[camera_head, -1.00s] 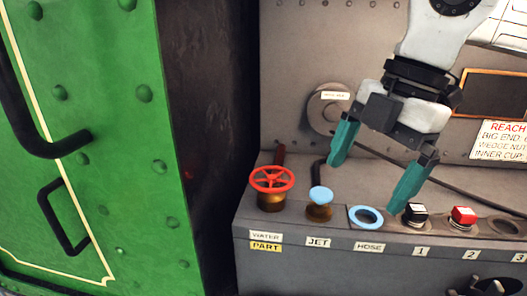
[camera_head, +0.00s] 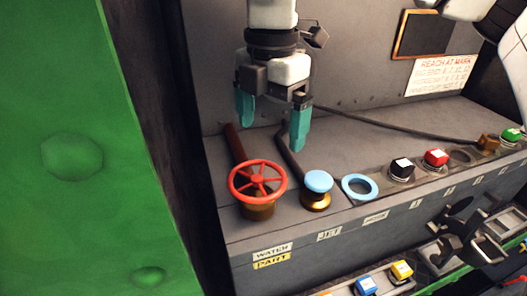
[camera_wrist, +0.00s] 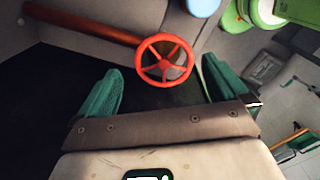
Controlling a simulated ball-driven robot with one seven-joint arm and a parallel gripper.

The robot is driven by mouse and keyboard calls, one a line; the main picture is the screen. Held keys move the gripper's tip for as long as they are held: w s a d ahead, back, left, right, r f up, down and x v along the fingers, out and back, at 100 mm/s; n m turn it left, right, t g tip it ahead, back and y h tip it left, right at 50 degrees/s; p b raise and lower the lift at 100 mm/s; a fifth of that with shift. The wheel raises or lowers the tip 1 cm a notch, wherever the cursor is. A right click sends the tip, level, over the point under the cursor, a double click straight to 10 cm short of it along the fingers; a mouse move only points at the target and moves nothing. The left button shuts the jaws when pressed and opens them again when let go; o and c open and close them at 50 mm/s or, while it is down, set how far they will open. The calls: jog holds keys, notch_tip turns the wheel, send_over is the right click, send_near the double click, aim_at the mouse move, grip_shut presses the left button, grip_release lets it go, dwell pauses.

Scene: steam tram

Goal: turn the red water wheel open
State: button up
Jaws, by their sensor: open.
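The red water wheel (camera_head: 258,182) sits on a brass base at the left end of the grey console, above labels reading WATER and PART. My gripper (camera_head: 271,128) is open and empty, above and behind the wheel in the head view, with teal fingers pointing down. In the wrist view the red wheel (camera_wrist: 164,60) shows its spokes and rim just beyond my spread fingers (camera_wrist: 156,88), roughly midway between them. The wheel does not appear to be touched.
A blue jet knob (camera_head: 319,182) and a blue hose ring (camera_head: 360,187) stand right of the wheel. Black (camera_head: 402,168) and red (camera_head: 436,158) buttons follow further right. A pipe (camera_head: 235,145) runs behind the wheel. A green riveted panel (camera_head: 70,210) stands at the left.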

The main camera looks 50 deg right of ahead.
aim_at(257, 180)
notch_tip(257, 180, down, 7)
jog(key=shift+f+p, duration=0.2)
jog(key=shift+p, duration=0.55)
jog(key=c, duration=0.7)
